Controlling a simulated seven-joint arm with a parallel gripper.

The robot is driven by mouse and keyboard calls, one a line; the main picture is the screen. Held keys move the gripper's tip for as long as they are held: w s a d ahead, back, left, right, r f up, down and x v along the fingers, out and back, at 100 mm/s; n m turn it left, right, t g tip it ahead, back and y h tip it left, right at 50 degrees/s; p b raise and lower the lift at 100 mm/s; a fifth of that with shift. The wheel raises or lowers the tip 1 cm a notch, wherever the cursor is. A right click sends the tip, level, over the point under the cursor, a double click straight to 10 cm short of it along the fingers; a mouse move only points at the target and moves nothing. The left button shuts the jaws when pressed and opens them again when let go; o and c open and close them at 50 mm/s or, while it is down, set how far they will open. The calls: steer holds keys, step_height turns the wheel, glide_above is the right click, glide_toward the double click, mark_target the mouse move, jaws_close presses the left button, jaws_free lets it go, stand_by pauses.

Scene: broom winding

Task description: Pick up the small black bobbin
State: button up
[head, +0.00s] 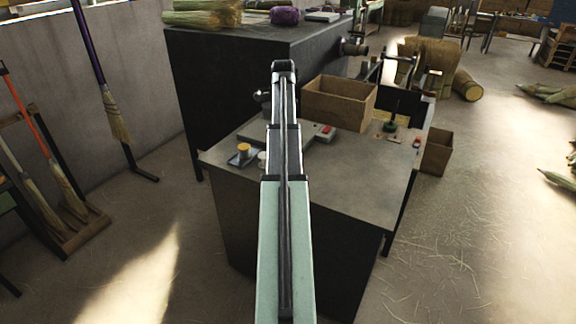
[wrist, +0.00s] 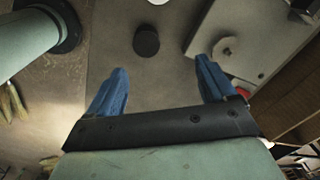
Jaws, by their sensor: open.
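The small black bobbin (wrist: 146,41) shows in the wrist view as a dark round shape on the grey worktop, seen from above. My gripper (wrist: 161,66) has its two blue fingers spread wide with nothing between them. The bobbin lies a little beyond the fingertips in the picture, nearer the left finger, and does not touch either one. How high the fingers are above it is hard to tell. In the head view my arm runs up the middle and hides the bobbin and the fingers.
A grey machine base with a round disc (wrist: 225,48) stands close to the right finger. In the head view, a yellow-topped item (head: 243,148) sits left of my arm, a red switch (head: 326,130) right of it. A wooden box (head: 340,104) stands behind.

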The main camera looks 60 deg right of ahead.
steer(key=f+n, duration=0.4)
steer(key=s+f+n, duration=0.1)
steer(key=f+n, duration=0.4)
steer(key=s+a+f+n, duration=0.1)
steer(key=f+n, duration=0.3)
steer(key=f, duration=0.1)
steer(key=shift+f+h, duration=0.2)
steer(key=shift+h, duration=0.1)
stand_by(0.7)
steer(key=c, duration=1.1)
steer(key=shift+r, duration=0.2)
